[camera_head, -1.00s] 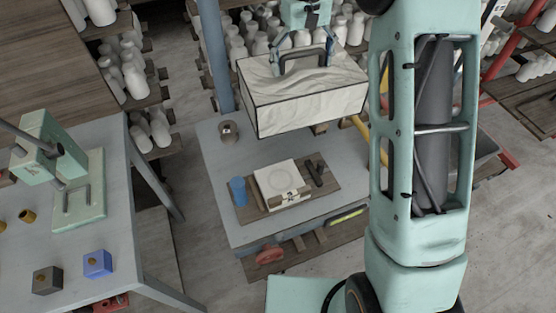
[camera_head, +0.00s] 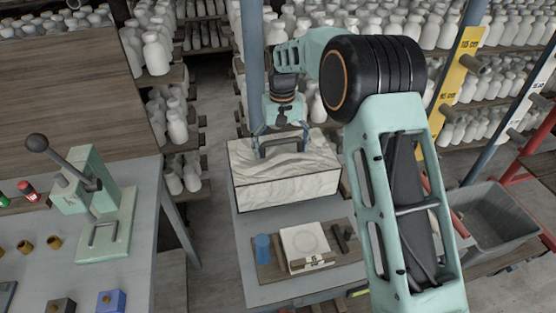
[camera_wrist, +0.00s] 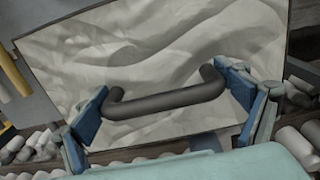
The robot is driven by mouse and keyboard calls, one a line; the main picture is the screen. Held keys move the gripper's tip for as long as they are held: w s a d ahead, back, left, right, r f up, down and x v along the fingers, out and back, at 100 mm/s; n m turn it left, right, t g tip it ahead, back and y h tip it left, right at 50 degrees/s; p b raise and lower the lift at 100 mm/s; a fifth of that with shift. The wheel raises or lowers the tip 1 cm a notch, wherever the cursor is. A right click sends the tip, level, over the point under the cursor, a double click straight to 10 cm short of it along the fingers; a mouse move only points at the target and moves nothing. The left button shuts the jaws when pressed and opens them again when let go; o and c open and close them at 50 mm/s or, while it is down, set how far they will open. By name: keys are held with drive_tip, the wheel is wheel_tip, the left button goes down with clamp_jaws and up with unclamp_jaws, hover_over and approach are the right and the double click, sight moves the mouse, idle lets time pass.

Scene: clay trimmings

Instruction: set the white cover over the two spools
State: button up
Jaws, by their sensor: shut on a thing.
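The white cover (camera_head: 285,190) is a box with a wavy, marbled white skin, black edges and a dark handle (camera_head: 282,147) on top. It is at the far part of the grey table (camera_head: 275,296), upright and roughly level. I cannot tell whether its lower edge touches the table. My gripper (camera_head: 281,131) is above it and shut on the handle. In the wrist view the blue fingers (camera_wrist: 168,102) sit at both ends of the handle (camera_wrist: 165,100), over the cover's top (camera_wrist: 150,50). I cannot make out the two spools; the cover hides the table behind and beneath it.
A left bench (camera_head: 150,195) holds a green lever press (camera_head: 105,225). Bottle shelves stand behind; a grey bin (camera_head: 490,215) is at right.

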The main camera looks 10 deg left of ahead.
sight(278, 155)
drive_tip(key=shift+a+f, duration=0.35)
drive_tip(key=shift+a, duration=0.05)
drive_tip(key=shift+s+a+f, duration=0.1)
drive_tip(key=shift+a+f, duration=0.05)
drive_tip(key=shift+f, duration=1.8)
drive_tip(key=o, duration=1.1)
wheel_tip(278, 155, up, 12)
drive_tip(key=shift+r, duration=0.15)
